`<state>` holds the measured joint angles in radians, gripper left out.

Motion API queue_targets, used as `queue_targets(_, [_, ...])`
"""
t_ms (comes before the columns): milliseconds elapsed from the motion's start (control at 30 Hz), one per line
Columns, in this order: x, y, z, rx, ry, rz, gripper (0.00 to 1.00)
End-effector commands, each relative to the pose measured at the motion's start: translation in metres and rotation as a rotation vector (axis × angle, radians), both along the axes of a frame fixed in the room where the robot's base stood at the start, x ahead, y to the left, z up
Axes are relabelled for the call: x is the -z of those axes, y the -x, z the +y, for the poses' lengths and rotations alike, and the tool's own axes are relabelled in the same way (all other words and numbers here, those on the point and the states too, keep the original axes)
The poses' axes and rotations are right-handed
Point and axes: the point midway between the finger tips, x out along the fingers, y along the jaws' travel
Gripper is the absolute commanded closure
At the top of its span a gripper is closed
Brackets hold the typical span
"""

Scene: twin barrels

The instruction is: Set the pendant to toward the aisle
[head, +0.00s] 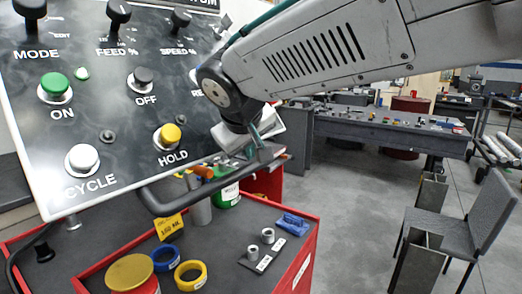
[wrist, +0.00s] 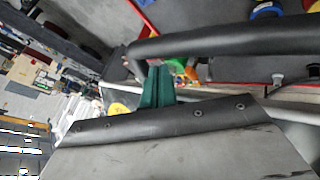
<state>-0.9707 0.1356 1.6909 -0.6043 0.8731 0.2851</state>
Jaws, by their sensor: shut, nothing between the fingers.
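The pendant (head: 110,120) is a dark control panel with a pale rim, knobs and labelled buttons, filling the left of the head view. A black bar handle (head: 215,182) runs along its lower right side; the handle crosses the top of the wrist view (wrist: 230,40). My gripper (head: 262,145) is at the handle's right end, partly hidden by my arm. In the wrist view its green fingers (wrist: 157,88) are shut and empty, between the bar and a grey plate with a black, screwed edge. I cannot tell whether the fingers touch the handle.
A red-edged cart (head: 225,235) stands below the pendant with tape rolls (head: 190,274), a yellow-lidded can (head: 130,272) and a blue clamp-like item (head: 292,223). A grey chair (head: 455,220) stands at right. A workbench (head: 390,130) is behind. Open floor (head: 350,215) lies between cart and chair.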

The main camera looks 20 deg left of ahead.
Motion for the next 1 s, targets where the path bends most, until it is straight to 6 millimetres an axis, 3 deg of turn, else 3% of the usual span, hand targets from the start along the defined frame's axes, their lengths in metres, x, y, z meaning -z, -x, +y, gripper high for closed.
queue_targets(167, [0.0,-0.008,-0.001,0.001,0.001,0.0,1.0])
queue_targets(467, [0.0,-0.055,-0.002,0.002,0.0,-0.001,1.0])
queue_targets(833, [-0.005,-0.056,-0.004,0.004,-0.004,-0.009,1.0])
queue_targets(1000, [-0.024,-0.041,-0.006,0.001,-0.007,-0.012,1.0])
